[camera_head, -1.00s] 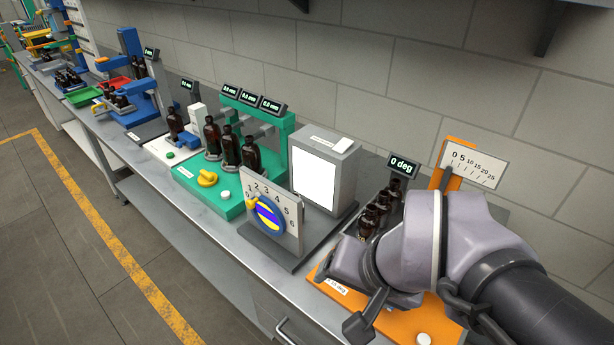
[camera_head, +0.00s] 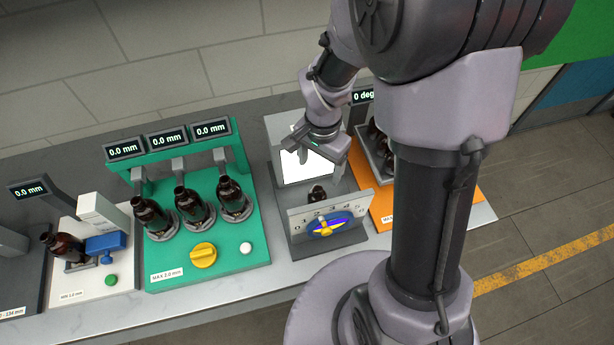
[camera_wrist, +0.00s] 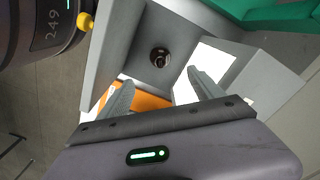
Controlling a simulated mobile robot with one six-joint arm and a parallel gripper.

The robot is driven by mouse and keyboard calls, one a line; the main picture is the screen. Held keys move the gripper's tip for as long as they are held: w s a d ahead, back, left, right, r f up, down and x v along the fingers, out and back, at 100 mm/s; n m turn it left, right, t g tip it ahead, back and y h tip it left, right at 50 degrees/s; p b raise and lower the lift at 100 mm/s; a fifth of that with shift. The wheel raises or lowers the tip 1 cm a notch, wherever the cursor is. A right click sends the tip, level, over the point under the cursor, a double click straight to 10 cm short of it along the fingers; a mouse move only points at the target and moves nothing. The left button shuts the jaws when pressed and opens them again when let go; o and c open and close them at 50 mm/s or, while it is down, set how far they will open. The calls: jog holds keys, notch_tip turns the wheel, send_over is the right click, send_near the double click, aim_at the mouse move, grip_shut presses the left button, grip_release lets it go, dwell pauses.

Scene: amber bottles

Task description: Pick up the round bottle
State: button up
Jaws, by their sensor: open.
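A dark amber bottle (camera_head: 316,193) stands in the grey station (camera_head: 298,246), behind its numbered dial panel (camera_head: 330,220) and in front of the bright white screen (camera_head: 305,166). From above, in the wrist view, this bottle (camera_wrist: 160,57) shows a round outline and a ring-shaped mouth. My gripper (camera_head: 321,168) is open and empty above the bottle, pointing down. In the wrist view my gripper (camera_wrist: 160,78) has its two fingers spread, with the bottle beyond their tips and between them. No contact shows.
The green station (camera_head: 215,265) to the left holds three amber bottles (camera_head: 190,205). A white station (camera_head: 105,280) farther left holds another bottle (camera_head: 66,247). The orange station (camera_head: 375,190), partly behind my arm, holds several bottles. The dial panel and screen closely flank the bottle.

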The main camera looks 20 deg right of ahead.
aim_at(319, 188)
notch_tip(319, 188, down, 9)
jog(key=shift+d+f+b, duration=0.15)
jog(key=shift+f+b, duration=0.05)
jog(key=shift+b, duration=0.55)
jog(key=f, duration=0.3)
jog(key=f+b, duration=0.1)
jog(key=f, duration=0.1)
jog(key=shift+w+a+f, duration=0.1)
jog(key=shift+a+f, duration=0.1)
jog(key=shift+f, duration=0.2)
jog(key=shift+r, duration=0.2)
jog(key=c, duration=1.5)
